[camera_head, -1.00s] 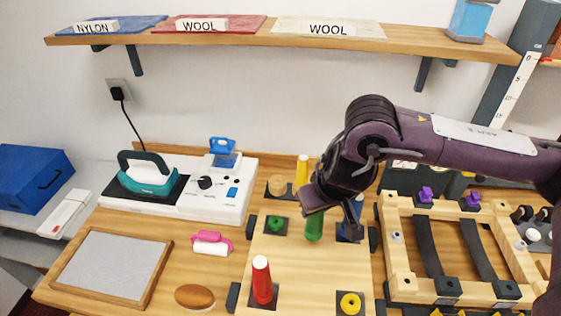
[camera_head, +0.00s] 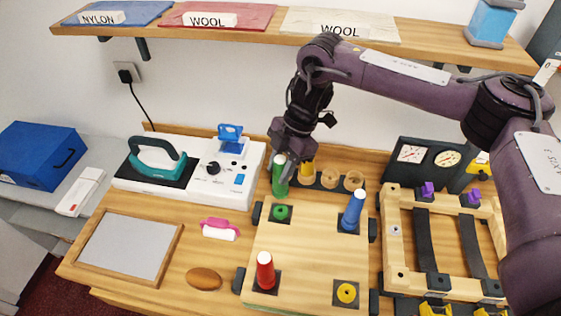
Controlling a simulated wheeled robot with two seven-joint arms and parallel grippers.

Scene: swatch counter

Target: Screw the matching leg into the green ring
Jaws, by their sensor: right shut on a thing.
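The green leg (camera_head: 279,181) has a pale top and is upright in my right gripper (camera_head: 282,160), which is shut on its upper end. The green ring (camera_head: 281,212) sits on a dark square at the back left of the light wooden board (camera_head: 310,245). The leg's lower end shows just above the ring in the picture, apart from it; I cannot tell its exact height. A red leg (camera_head: 265,270) stands at the board's front left, a blue leg (camera_head: 353,211) leans at the back right, and a yellow ring (camera_head: 346,293) is at the front right. My left gripper is not in view.
A yellow leg (camera_head: 307,170) stands in a rack behind the board, beside empty wooden cups (camera_head: 330,178). A white machine (camera_head: 233,178) and teal iron (camera_head: 156,160) are left. A wooden frame with straps (camera_head: 396,252) is right. The board's middle is clear.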

